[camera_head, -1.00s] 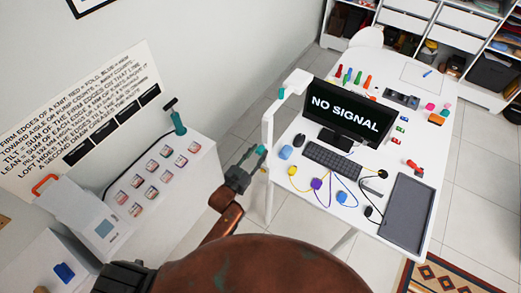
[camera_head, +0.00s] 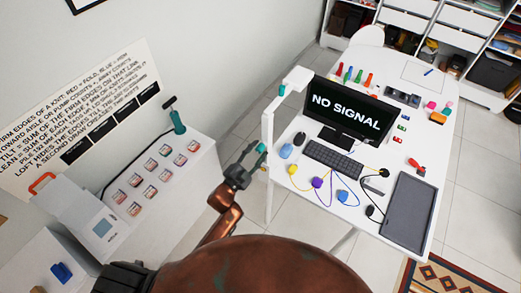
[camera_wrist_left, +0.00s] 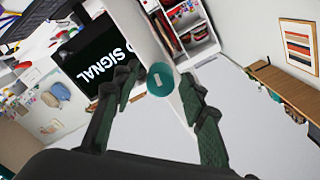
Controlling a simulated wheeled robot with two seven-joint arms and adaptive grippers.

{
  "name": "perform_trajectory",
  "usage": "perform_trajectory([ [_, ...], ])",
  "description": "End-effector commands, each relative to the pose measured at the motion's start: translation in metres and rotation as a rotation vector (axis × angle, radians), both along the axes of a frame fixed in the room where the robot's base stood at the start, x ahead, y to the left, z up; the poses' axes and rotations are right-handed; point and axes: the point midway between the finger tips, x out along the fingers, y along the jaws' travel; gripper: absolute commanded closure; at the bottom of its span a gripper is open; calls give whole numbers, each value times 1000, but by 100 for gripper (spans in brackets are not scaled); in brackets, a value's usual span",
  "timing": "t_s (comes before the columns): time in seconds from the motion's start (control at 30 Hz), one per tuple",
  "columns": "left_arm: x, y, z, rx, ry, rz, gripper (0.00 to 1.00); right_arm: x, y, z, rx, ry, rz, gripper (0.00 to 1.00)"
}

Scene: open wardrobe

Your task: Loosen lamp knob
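A white lamp post (camera_head: 268,185) with a short arm at its top stands at the desk's left edge. A teal knob (camera_head: 261,148) sits on its side, and another small teal part (camera_head: 282,91) shows under the top arm. My left gripper (camera_head: 252,157) is open beside the lower knob. In the left wrist view the round teal knob (camera_wrist_left: 160,80) with a pale mark lies between the spread fingertips (camera_wrist_left: 160,88), with gaps on both sides. I cannot tell how deep it is between them. My right gripper is not in view.
The white desk (camera_head: 325,215) carries a monitor (camera_head: 346,108), keyboard (camera_head: 333,158), grey tray (camera_head: 408,212) and several small coloured items and cables. A white cabinet (camera_head: 190,185) with a teal-handled device (camera_head: 177,122) stands left. Floor shows between cabinet and desk.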

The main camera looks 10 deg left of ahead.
Motion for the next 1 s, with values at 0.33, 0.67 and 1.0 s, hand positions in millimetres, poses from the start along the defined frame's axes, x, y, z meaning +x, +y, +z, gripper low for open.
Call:
perform_trajectory([
  [0.33, 0, 1, -3, 559, -204, 1, 61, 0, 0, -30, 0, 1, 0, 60],
  [0.67, 0, 0, 1, 727, -265, 0, 61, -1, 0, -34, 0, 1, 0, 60],
  [1.0, 0, 0, 1, 723, -263, 0, 67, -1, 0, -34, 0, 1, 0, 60],
])
